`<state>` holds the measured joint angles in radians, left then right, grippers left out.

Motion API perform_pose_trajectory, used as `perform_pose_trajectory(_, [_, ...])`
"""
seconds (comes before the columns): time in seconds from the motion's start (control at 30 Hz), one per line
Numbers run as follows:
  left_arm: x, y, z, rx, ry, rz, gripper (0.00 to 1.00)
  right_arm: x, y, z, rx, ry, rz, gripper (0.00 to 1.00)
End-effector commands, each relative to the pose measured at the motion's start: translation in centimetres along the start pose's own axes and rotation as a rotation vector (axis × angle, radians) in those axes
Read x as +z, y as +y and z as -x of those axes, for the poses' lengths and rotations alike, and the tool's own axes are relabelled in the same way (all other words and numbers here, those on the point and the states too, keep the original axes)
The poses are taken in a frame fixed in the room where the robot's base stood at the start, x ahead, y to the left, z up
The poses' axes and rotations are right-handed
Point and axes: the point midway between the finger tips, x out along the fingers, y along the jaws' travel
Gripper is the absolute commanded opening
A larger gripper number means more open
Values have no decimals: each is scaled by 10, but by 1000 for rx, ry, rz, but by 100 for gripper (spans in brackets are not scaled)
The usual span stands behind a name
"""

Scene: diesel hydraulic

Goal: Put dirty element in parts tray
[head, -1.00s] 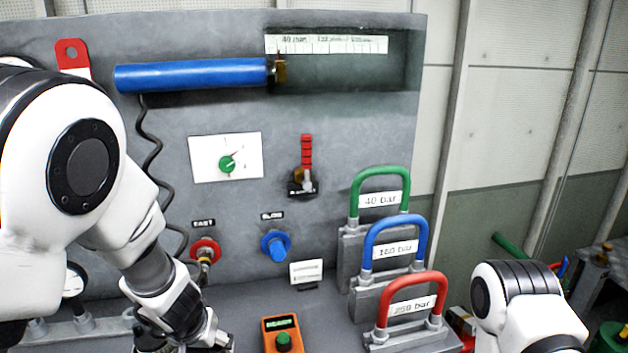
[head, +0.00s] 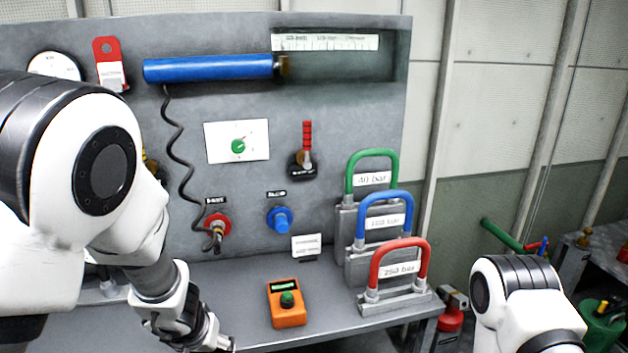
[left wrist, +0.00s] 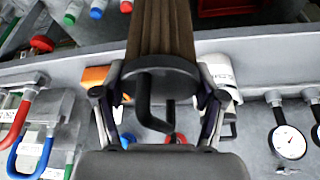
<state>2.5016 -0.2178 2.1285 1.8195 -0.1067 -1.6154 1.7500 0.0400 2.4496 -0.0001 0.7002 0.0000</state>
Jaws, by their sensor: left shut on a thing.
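In the left wrist view, my left gripper (left wrist: 160,98) is shut on the dirty element, a brown pleated cylinder (left wrist: 160,28) with a dark round end cap and a bent handle. Its fingers sit on both sides of the cap, and the far end of the element runs out of the top of the picture. In the head view my left arm reaches down to the bottom edge, and the held element is out of sight. My right arm shows at the lower right, but its gripper is out of the picture. I cannot make out the parts tray for certain.
A panel with a blue cylinder (head: 208,69) stands behind. A red object (left wrist: 226,7) shows at the wrist view's top edge.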

Motion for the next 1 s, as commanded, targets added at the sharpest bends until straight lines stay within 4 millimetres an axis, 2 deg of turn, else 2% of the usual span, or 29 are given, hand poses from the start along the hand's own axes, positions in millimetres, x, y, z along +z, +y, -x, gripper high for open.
perform_pose_trajectory(0.27, [2, 2, -19, -25, 0, 59, 3, 0, 0, 0, 0, -1, 0, 0])
perform_pose_trajectory(0.37, [-5, 2, -33, -30, -1, 71, 3, 0, 0, 0, 0, -1, 0, 0])
perform_pose_trajectory(0.67, [-16, 1, -32, -12, 1, 27, 3, 0, 0, 0, 0, -1, 0, 0])
perform_pose_trajectory(1.0, [-15, 0, -32, 6, -4, -19, 3, 0, 0, 0, 0, -1, 0, 0])
